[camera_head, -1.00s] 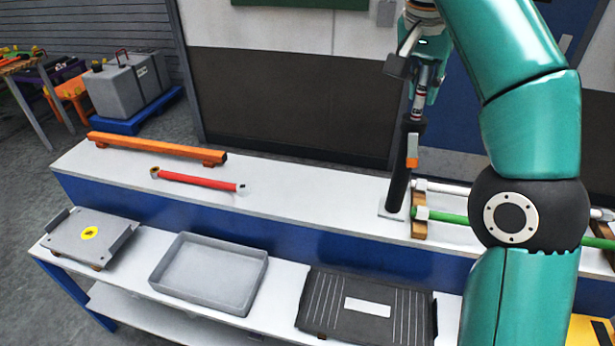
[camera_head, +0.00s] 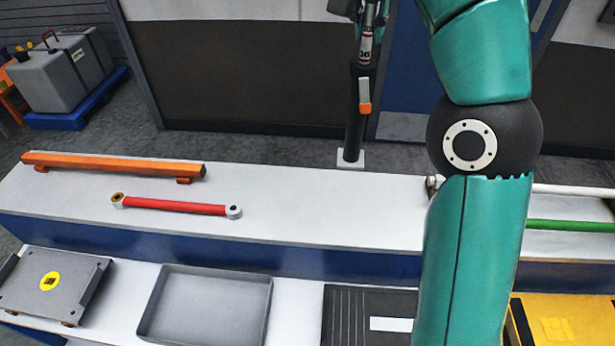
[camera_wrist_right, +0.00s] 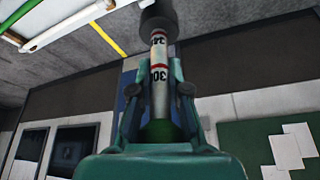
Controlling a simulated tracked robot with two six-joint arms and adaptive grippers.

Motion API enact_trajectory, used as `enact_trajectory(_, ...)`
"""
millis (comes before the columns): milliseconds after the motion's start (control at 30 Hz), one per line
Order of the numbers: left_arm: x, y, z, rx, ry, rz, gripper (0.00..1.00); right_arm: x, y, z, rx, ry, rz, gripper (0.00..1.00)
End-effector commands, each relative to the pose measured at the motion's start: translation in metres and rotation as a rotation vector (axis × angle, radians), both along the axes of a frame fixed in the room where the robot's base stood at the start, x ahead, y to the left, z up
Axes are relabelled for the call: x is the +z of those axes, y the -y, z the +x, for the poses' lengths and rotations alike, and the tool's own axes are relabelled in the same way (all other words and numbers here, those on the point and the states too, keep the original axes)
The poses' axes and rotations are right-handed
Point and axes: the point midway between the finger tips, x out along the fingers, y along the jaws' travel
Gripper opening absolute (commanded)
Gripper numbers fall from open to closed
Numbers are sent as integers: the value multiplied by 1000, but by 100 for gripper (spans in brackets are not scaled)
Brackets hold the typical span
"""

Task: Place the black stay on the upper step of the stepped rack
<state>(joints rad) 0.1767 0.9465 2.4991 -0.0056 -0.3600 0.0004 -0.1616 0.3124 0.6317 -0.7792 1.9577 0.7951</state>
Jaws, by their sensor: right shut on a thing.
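The black stay (camera_head: 357,110) hangs upright, a dark tube with a grey and orange clip, a pale labelled rod above and a white square foot. My right gripper (camera_head: 369,14), cut off by the top edge in the head view, is shut on its rod. In the right wrist view the gripper (camera_wrist_right: 158,92) grips the labelled rod (camera_wrist_right: 158,70). The stepped rack has a white upper step (camera_head: 290,200); the stay's foot appears at its back edge, and I cannot tell whether it touches. My left gripper is not in view.
An orange bar (camera_head: 110,164) and a red stay (camera_head: 175,205) lie on the upper step at left; green (camera_head: 570,226) and white bars lie at right. The lower step holds a grey tray (camera_head: 205,305) and panels. The upper step's middle looks clear.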

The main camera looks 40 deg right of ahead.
Motion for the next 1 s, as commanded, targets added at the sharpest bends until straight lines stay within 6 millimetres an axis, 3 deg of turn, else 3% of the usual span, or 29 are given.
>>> enact_trajectory(167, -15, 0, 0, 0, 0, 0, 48, -15, -4, 3, 19, 0, 0, 0)
enact_trajectory(400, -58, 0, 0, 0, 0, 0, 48, -74, -5, 5, 24, -2, -1, 0)
enact_trajectory(600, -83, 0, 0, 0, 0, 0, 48, -122, -7, 5, 26, -2, -1, 0)
enact_trajectory(800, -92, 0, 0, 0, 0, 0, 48, -154, -7, 6, 27, 0, 0, 0)
enact_trajectory(1000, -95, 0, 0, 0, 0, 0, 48, -166, -7, 7, 27, 0, -1, 0)
